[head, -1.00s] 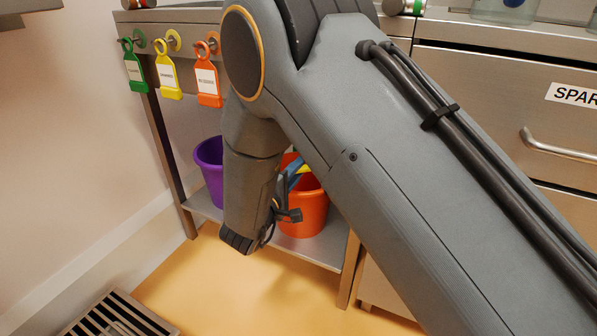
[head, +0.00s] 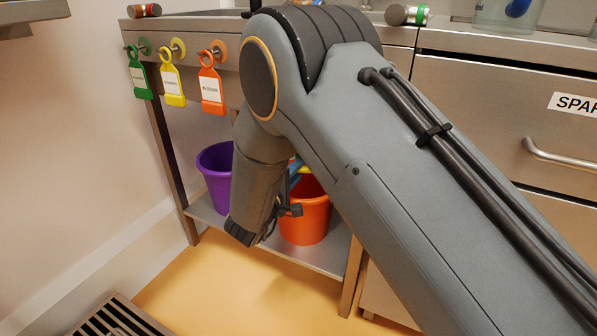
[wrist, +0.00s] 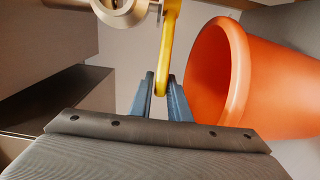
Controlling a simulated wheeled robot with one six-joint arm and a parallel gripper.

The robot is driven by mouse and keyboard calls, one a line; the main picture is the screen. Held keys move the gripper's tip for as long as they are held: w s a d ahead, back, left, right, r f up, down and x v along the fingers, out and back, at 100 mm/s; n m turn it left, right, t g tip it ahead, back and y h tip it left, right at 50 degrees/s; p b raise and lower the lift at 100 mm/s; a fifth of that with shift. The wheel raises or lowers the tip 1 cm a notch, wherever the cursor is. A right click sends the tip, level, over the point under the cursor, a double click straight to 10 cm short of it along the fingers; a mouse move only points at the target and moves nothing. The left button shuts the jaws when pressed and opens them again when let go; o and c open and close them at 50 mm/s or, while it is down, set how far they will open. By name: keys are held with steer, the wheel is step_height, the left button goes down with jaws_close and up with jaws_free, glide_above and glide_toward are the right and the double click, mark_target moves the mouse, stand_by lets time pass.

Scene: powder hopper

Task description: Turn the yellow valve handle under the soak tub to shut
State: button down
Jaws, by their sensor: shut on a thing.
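The yellow valve handle (wrist: 168,45) shows in the wrist view as a bar running down from a metal valve body (wrist: 122,10) at the top. My gripper (wrist: 163,85) has its two blue fingers on either side of the handle's lower end and is shut on it. In the head view my arm hides most of the valve. Only a bit of yellow (head: 304,170) and a blue finger (head: 294,172) show beside my wrist, above the orange bucket. The steel front under the tub (head: 228,60) runs above, and my arm hides part of it.
An orange bucket (head: 306,222) stands close to the right of my fingers on the lower shelf (head: 325,258); it also shows in the wrist view (wrist: 235,75). A purple bucket (head: 216,180) stands left. Green, yellow and orange tags (head: 211,85) hang above. A floor grate (head: 120,318) lies front left.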

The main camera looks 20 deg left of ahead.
steer(key=shift+f, duration=0.1)
steer(key=w, duration=0.2)
steer(key=shift+w+a, duration=0.15)
steer(key=shift+w, duration=0.2)
stand_by(0.3)
steer(key=shift+w, duration=0.9)
steer(key=c, duration=1.7)
jaws_free()
steer(key=shift+w, duration=0.15)
